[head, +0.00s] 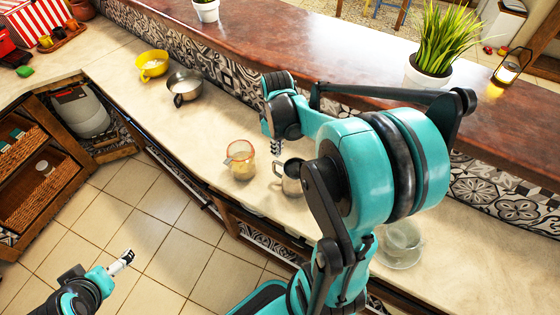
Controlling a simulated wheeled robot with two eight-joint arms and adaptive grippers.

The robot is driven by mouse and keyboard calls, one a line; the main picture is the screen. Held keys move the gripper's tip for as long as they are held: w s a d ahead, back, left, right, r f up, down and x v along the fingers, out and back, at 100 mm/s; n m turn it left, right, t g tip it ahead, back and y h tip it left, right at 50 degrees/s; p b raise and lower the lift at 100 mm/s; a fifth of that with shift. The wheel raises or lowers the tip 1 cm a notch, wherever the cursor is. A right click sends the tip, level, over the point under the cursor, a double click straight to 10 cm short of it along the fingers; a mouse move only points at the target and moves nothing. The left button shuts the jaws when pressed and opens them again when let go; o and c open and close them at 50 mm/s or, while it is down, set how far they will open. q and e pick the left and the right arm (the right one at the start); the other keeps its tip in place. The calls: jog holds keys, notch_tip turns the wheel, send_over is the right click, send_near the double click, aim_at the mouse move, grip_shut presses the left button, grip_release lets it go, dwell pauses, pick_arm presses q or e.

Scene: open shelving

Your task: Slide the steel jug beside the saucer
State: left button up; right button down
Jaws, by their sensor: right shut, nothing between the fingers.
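The steel jug (291,184) stands upright on the pale counter, partly hidden by my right arm. The saucer (398,262) lies further right on the counter, with a clear glass cup (403,236) on it; my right arm covers part of its left side. My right gripper (276,148) is shut and empty, pointing down just behind and left of the jug. I cannot tell whether it touches the jug. My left gripper (123,261) is at the lower left over the tiled floor, away from the counter; its jaws are too small to read.
A steel pan (184,87) and a yellow bowl (152,65) are further left. A raised red-brown ledge (330,55) runs along the back with potted plants and a lantern (507,72). The counter's right end is clear.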

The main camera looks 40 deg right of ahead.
jog(key=f+b, duration=0.1)
jog(key=f, duration=0.2)
jog(key=f+b, duration=0.1)
jog(key=f, duration=0.3)
jog(key=d+f+b, duration=0.1)
jog(key=f, duration=0.2)
jog(key=shift+s+d+f, duration=0.1)
jog(key=shift+f, duration=0.15)
jog(key=s+d, duration=0.2)
jog(key=s, duration=0.4)
jog(key=s+d, duration=0.2)
jog(key=s, duration=0.4)
jog(key=s+d, duration=0.2)
jog(key=s, duration=0.4)
jog(key=shift+s, duration=0.1)
